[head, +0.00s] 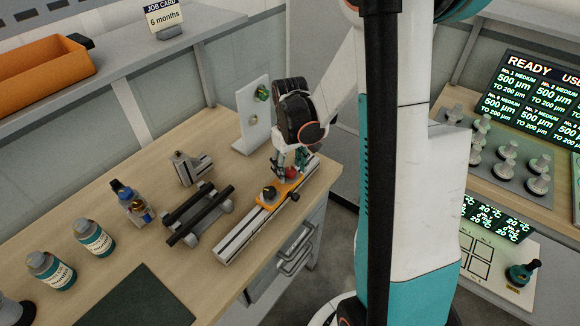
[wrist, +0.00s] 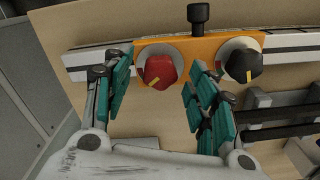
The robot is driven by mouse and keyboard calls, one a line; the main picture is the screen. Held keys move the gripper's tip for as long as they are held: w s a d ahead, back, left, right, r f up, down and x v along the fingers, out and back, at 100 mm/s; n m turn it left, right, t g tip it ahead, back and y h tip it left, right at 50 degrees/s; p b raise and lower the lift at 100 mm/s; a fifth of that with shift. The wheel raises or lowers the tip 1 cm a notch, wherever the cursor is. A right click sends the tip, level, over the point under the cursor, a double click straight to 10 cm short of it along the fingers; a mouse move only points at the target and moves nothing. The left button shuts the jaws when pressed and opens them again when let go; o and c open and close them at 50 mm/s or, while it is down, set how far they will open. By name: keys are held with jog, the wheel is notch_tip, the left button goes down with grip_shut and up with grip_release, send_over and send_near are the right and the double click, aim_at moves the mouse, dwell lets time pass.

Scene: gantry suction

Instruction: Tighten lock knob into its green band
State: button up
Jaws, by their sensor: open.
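A red knob (wrist: 160,71) with a yellow mark sits on a pale disc on the orange plate (wrist: 197,47). A black knob (wrist: 243,66), also with a yellow mark, sits on a second disc to its right. My gripper (wrist: 160,62) is open, with one teal-padded finger on each side of the red knob and gaps between. In the head view my gripper (head: 288,163) is low over the red knob (head: 291,172); the black knob (head: 269,192) stands clear.
The orange plate rides on a metal rail (head: 237,235) along the bench edge. A black side screw (wrist: 198,16) projects from the plate. Black bars on a stand (head: 200,214) lie close by. A white upright panel (head: 253,115) stands behind. Bottles (head: 93,237) stand at left.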

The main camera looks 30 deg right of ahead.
aim_at(290, 170)
notch_tip(290, 170, up, 12)
dwell(0.5)
dwell(0.4)
